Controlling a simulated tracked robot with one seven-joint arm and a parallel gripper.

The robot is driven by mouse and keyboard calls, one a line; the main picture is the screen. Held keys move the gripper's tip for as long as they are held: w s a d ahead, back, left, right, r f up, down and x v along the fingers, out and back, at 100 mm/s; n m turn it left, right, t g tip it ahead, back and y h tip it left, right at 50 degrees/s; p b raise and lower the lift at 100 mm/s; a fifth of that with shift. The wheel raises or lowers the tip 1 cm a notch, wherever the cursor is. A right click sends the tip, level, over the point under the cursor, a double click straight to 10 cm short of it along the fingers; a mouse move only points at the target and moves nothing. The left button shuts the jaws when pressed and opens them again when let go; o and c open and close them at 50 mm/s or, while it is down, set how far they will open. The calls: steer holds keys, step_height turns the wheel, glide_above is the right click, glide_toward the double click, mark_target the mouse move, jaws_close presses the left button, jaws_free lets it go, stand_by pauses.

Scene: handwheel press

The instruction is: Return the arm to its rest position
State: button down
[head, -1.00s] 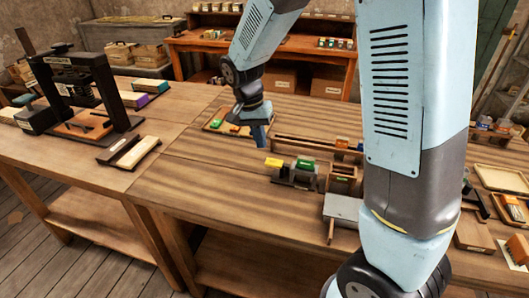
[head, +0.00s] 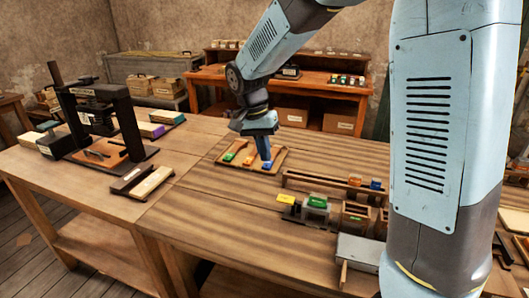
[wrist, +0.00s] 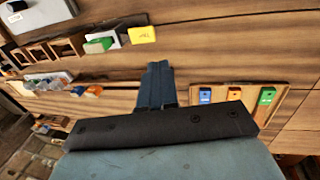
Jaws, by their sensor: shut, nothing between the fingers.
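My gripper (head: 264,152) hangs from my blue-grey arm over the workbench (head: 215,205), pointing down. Its fingers are together with nothing between them. In the head view it stands in front of the right part of a small wooden tray (head: 226,165), and I cannot tell its exact height above the wood. The tray holds tools with green, orange and blue parts.
A black handwheel press (head: 100,110) stands on the left bench. A holder with yellow and green blocks (head: 312,208) and a long wooden rack (head: 335,184) lie right of my gripper. A grey box (head: 358,252) is near the front edge. The bench's front middle is clear.

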steer(key=shift+d, duration=0.1)
steer(key=s+d+r+n+t+y, duration=0.2)
steer(key=s+d+r+t, duration=0.1)
steer(key=s+d+r, duration=0.75)
steer(key=s+d+r+n+t, duration=0.1)
steer(key=s+d+n+t, duration=0.1)
steer(key=s+d, duration=0.6)
steer(key=shift+s+n+t, duration=0.4)
steer(key=shift+s+t, duration=0.3)
steer(key=shift+s, duration=0.3)
